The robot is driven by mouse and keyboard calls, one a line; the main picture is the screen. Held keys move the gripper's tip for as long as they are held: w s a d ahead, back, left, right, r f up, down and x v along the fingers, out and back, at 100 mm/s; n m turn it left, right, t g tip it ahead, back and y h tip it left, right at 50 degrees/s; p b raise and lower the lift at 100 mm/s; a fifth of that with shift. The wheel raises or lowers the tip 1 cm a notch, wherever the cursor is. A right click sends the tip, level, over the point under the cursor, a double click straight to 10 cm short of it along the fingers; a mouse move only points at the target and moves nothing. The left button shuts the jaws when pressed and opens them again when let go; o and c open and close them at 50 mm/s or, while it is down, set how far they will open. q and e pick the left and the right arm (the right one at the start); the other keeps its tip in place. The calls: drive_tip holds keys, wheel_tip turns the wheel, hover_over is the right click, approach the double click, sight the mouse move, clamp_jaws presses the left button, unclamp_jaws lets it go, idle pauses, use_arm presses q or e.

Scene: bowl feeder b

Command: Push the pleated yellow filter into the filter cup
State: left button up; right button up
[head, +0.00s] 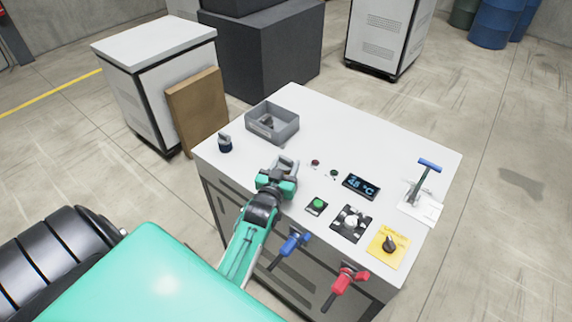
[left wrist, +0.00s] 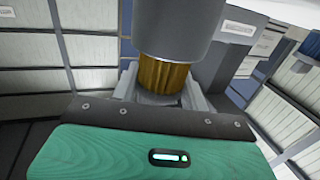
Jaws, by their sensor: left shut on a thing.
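My left gripper (head: 284,167) is over the near left part of the white worktop in the head view. In the left wrist view its two fingers (left wrist: 160,92) are closed on the pleated yellow filter (left wrist: 164,74). A smooth grey cylinder (left wrist: 176,28), which looks like the filter cup, meets the filter's upper end. The filter's lower pleats show below the cylinder's rim. How far the filter reaches inside is hidden, and the cylinder's top is cut off. The filter cannot be made out in the head view. My right gripper is out of view.
A grey open bin (head: 287,130) and a small dark blue round part (head: 225,147) stand at the back left. A display (head: 361,186), a green button (head: 318,204), a yellow dial plate (head: 389,246) and a blue-handled tool (head: 429,165) occupy the right side. Blue and red handles (head: 349,279) line the front.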

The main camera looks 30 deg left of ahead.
use_arm(q)
drive_tip(key=shift+f, duration=1.55)
idle(4.6)
drive_tip(key=shift+s+f+p, duration=0.1)
drive_tip(key=shift+f+p, duration=0.25)
drive_tip(key=shift+f, duration=0.05)
idle(1.5)
